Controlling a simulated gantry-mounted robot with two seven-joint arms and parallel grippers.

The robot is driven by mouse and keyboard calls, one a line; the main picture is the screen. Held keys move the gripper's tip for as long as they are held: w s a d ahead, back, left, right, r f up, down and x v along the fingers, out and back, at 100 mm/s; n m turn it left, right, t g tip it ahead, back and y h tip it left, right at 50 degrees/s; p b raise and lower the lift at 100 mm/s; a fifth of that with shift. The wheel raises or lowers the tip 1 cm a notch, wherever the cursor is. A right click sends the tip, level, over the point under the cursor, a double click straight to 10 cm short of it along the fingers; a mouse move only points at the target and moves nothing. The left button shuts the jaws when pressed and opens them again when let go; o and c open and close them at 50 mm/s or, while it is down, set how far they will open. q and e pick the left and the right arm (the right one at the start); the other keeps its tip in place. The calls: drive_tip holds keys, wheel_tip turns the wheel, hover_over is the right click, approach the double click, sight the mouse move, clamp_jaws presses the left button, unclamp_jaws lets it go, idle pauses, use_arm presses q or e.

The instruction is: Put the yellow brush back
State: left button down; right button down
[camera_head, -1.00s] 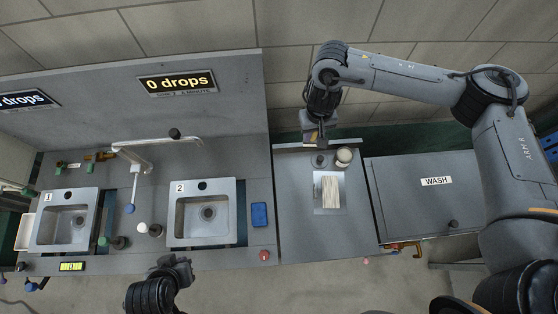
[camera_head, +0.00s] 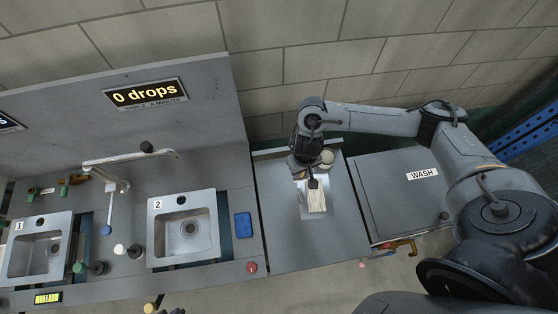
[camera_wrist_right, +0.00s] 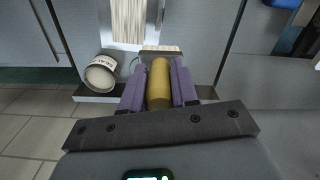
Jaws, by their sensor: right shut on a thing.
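The yellow brush (camera_wrist_right: 158,85) shows in the right wrist view as a thick yellow handle between two purple fingers. My right gripper (camera_wrist_right: 159,88) is shut on it. A grey edge with a pale strip lies just beyond the handle's far end; I cannot tell whether that is the brush head. In the head view my right gripper (camera_head: 306,174) is over the back of the grey counter, by the upper end of a panel with pale streaks (camera_head: 317,201). The brush cannot be made out clearly there. My left gripper is not in view.
A pale labelled can (camera_wrist_right: 101,74) stands left of the gripper in the wrist view; it also shows in the head view (camera_head: 327,157). The WASH unit (camera_head: 404,203) is to the right, sink 2 (camera_head: 190,228) and a blue sponge-like block (camera_head: 243,225) to the left. The counter's front is clear.

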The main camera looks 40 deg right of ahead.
drive_tip(key=shift+w+d+f+b, duration=0.1)
drive_tip(key=shift+w+f+b, duration=1.6)
drive_tip(key=shift+w+f, duration=3.8)
drive_tip(key=shift+f, duration=0.1)
drive_tip(key=c, duration=0.9)
unclamp_jaws()
drive_tip(key=shift+o, duration=0.2)
